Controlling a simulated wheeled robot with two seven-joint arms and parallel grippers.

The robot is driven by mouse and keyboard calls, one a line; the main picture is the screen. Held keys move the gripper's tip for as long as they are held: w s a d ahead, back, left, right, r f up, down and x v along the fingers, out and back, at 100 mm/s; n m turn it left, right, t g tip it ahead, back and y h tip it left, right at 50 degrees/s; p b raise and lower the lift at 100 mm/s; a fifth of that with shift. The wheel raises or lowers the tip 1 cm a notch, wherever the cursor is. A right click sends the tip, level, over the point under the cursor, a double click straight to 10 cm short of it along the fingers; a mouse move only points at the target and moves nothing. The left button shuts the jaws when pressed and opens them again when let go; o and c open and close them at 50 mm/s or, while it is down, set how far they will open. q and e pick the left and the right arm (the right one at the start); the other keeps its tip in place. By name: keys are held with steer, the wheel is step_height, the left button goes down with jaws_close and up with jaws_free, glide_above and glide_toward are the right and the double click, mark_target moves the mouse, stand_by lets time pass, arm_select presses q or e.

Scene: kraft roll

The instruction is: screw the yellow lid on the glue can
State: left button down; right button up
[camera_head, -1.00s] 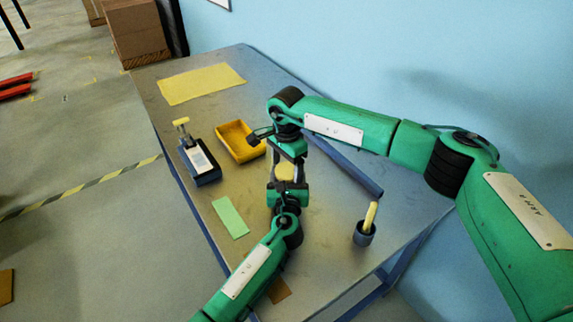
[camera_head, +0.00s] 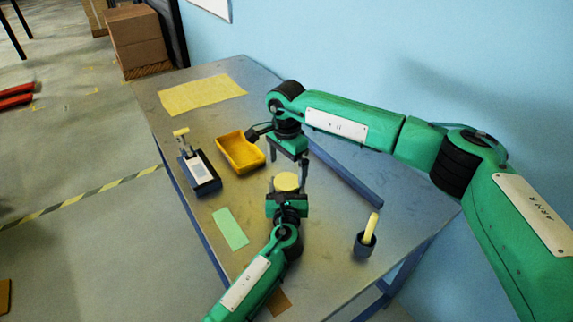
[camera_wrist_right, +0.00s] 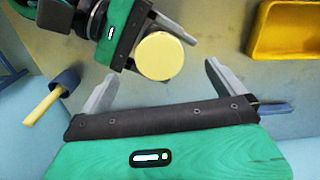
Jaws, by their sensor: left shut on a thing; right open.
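The yellow lid (camera_head: 286,181) shows as a round disc on top of what my left gripper (camera_head: 287,194) holds. My left gripper is shut on the glue can, whose body is mostly hidden under the lid and by the fingers. The lid also shows in the right wrist view (camera_wrist_right: 160,56), between the left fingers; I cannot tell how tightly it sits. My right gripper (camera_head: 289,169) is open and empty, just beyond and above the lid, with its fingers apart from it.
A yellow tray (camera_head: 241,153) and a dark box with a pale label (camera_head: 200,171) stand to the left. A green strip (camera_head: 230,229) and a yellow sheet (camera_head: 202,94) lie flat. A dark cup with a yellow stick (camera_head: 366,244) stands right. A blue bar (camera_head: 345,178) lies behind.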

arm_select(q)
steer(key=shift+r, duration=0.1)
arm_select(e)
step_height(320, 180, up, 12)
stand_by(0.4)
steer(key=shift+w, duration=0.1)
arm_select(q)
steer(key=shift+c, duration=1.2)
jaws_free()
steer(key=s, duration=1.3)
steer(key=shift+s+b, duration=0.4)
arm_select(e)
steer(key=shift+f, duration=0.4)
